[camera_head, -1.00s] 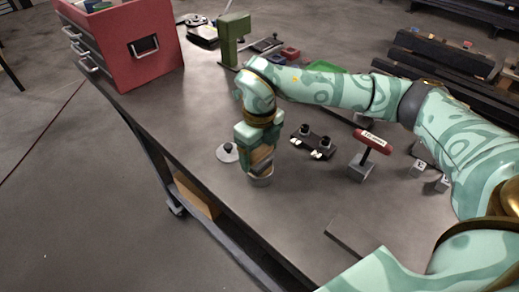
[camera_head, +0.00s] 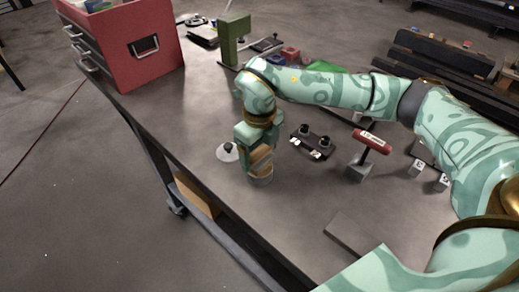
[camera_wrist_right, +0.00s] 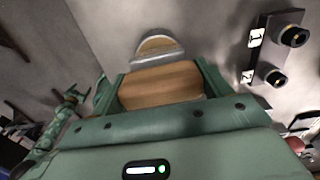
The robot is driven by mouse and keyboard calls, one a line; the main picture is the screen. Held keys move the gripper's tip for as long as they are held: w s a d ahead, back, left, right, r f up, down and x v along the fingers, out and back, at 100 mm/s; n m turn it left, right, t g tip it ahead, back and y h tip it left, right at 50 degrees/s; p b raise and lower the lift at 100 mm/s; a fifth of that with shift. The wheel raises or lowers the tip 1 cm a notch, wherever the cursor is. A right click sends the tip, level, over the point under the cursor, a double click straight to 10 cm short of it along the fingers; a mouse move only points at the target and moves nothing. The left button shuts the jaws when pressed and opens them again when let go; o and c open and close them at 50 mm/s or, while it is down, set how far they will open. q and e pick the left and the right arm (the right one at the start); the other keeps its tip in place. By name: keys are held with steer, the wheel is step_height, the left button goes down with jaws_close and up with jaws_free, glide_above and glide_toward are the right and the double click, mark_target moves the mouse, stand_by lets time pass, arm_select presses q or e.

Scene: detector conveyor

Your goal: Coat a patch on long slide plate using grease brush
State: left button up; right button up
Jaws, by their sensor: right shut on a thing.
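My right gripper (camera_head: 256,150) points down over the table and is shut on the wooden handle of the grease brush (camera_wrist_right: 162,84). The wood also shows in the head view (camera_head: 262,160). A short grey round piece with a tan top (camera_wrist_right: 160,47) sits just beyond the handle and shows below the gripper in the head view (camera_head: 261,180). I cannot tell whether it is a pot or part of the brush. A flat dark plate (camera_head: 350,232), perhaps the long slide plate, lies near the front edge, partly behind my arm. My left gripper is not in view.
A white disc with a black knob (camera_head: 228,152) lies left of the gripper. A black block with two knobs (camera_head: 312,142) and a red-handled tool on a grey stand (camera_head: 370,150) are to the right. A red drawer cabinet (camera_head: 125,45) stands at the back left.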

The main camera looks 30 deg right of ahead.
steer(key=shift+f, duration=0.1)
step_height(320, 180, up, 7)
steer(key=p, duration=0.6)
stand_by(0.8)
